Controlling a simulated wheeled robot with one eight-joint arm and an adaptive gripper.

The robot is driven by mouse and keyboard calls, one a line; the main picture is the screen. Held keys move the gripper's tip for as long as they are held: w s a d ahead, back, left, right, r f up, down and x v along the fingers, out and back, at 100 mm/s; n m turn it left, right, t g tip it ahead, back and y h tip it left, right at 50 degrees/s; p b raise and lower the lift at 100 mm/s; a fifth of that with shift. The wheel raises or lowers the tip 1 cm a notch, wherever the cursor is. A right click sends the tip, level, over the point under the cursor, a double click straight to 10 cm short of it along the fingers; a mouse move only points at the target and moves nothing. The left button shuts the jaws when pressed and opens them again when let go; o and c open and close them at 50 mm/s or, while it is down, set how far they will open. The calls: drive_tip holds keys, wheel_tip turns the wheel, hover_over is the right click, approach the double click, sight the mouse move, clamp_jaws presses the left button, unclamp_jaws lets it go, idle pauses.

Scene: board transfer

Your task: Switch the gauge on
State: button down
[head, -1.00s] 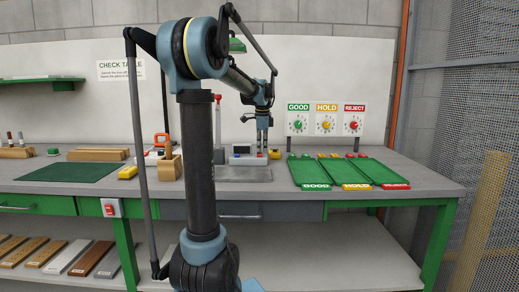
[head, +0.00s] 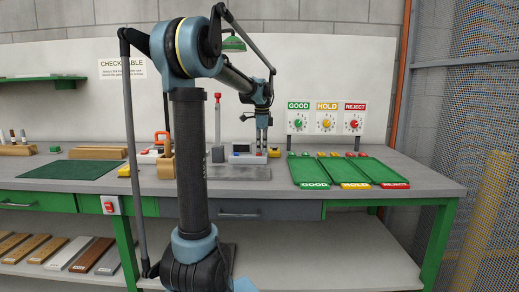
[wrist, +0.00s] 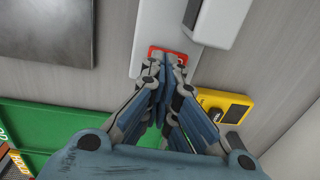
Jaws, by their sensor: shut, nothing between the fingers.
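The gauge (head: 241,148) stands on the bench, a pale unit with a small grey display. My gripper (head: 262,152) points down at its right end, partly merging with it in the head view. In the wrist view my gripper (wrist: 168,68) has its fingers shut and empty. Their tips are at a red-framed switch (wrist: 154,50) on the gauge's white base (wrist: 150,22). The fingers hide part of the switch, and I cannot tell whether they touch it or which way it is set.
A yellow block-like tool (wrist: 224,104) lies close beside the gauge; it also shows in the head view (head: 274,152). A grey metal plate (head: 240,173) lies in front. Green trays (head: 313,173) stand to the right under three dials. A green mat (head: 75,171) lies at left.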

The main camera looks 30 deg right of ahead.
drive_tip(key=shift+r, duration=0.1)
wheel_tip(320, 180, up, 14)
drive_tip(key=s+a, duration=0.1)
drive_tip(key=shift+s+a+f, duration=0.15)
drive_tip(key=shift+s+f, duration=0.05)
drive_tip(key=shift+s, duration=0.1)
idle(0.4)
drive_tip(key=shift+w+d+r+t+h, duration=0.25)
drive_tip(key=shift+w+d+t+h, duration=0.05)
drive_tip(key=shift+w+d+t, duration=0.15)
drive_tip(key=f, duration=0.4)
drive_tip(key=w+f, duration=0.1)
drive_tip(key=f, duration=0.4)
drive_tip(key=d+f, duration=0.1)
drive_tip(key=f, duration=0.4)
drive_tip(key=shift+w+d, duration=0.1)
drive_tip(key=shift+w, duration=0.25)
drive_tip(key=shift+d, duration=0.15)
